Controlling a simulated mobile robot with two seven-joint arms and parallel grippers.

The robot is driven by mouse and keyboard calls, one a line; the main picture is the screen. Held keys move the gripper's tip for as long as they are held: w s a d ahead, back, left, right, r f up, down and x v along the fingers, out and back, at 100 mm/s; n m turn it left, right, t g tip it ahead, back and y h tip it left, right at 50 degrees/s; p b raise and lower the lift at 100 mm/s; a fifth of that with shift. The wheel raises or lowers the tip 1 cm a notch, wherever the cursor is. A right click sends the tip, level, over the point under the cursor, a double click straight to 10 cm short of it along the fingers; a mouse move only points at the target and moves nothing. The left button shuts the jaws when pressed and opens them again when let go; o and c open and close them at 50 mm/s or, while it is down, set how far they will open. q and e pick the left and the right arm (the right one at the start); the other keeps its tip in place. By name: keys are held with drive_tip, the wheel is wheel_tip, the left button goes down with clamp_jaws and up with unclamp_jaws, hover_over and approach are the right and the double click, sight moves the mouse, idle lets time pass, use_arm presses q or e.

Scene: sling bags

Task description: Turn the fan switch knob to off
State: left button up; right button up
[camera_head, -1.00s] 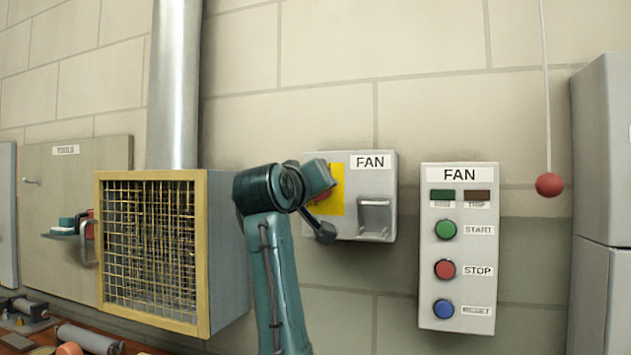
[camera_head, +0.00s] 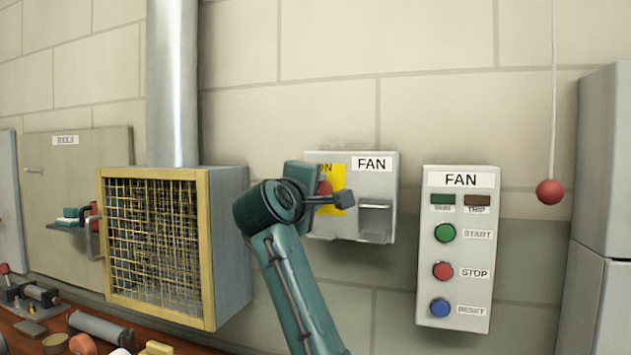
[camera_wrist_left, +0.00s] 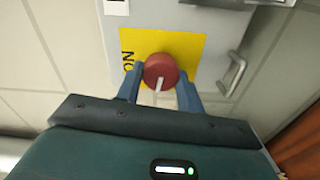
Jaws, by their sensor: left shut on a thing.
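The fan switch box (camera_head: 372,228) hangs on the wall with a yellow plate (camera_head: 338,172) and a FAN label. The letters ON show at the plate's upper left. The red round knob (camera_head: 325,186) is partly hidden behind my left wrist in the head view. In the left wrist view the knob (camera_wrist_left: 163,72) has a white pointer mark towards the picture's bottom, and ON lies to its left. My left gripper (camera_wrist_left: 159,88) is shut on the knob, one blue finger on each side. My right gripper is not in view.
A FAN panel (camera_head: 456,255) with green, red and blue buttons is to the right of the box. A yellow-framed mesh guard (camera_head: 207,255) stands to the left below a metal duct. A red ball (camera_head: 549,191) hangs on a cord at right. A bench with parts is at lower left.

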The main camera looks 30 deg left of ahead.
use_arm(q)
drive_tip(key=shift+n+p, duration=0.45)
drive_tip(key=shift+n, duration=0.35)
drive_tip(key=o, duration=1)
drive_tip(key=b+v, duration=0.2)
drive_tip(key=v, duration=1.1)
drive_tip(key=shift+s+a+f, duration=0.1)
drive_tip(key=shift+f, duration=0.05)
